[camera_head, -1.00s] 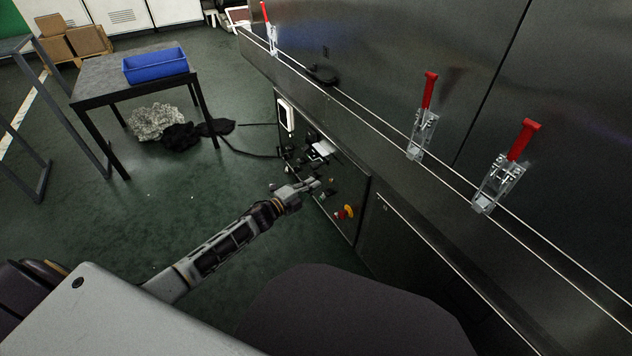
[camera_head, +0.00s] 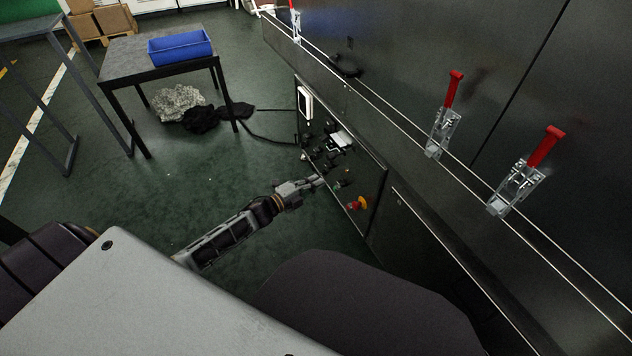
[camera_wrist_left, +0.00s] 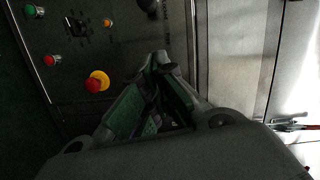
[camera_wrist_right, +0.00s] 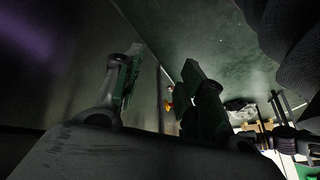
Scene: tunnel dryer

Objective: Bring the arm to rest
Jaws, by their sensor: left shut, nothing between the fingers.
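My left gripper (camera_head: 318,184) is shut and empty. It reaches toward the dark control panel (camera_head: 372,172) on the side of the machine, and I cannot tell from the head view how close its tips are. In the left wrist view its fingertips (camera_wrist_left: 160,62) come together in front of the panel, right of the red and yellow stop button (camera_wrist_left: 97,82). My right gripper shows only in the right wrist view (camera_wrist_right: 163,75). Its fingers stand apart with nothing seen between them, next to a dark metal wall.
The stop button (camera_head: 357,203) sticks out of the panel near my left gripper. Red-handled clamps (camera_head: 453,90) line the machine's edge. A table with a blue bin (camera_head: 180,48) stands at the back left. Dark cloth (camera_head: 203,118) lies under it. Green floor between is open.

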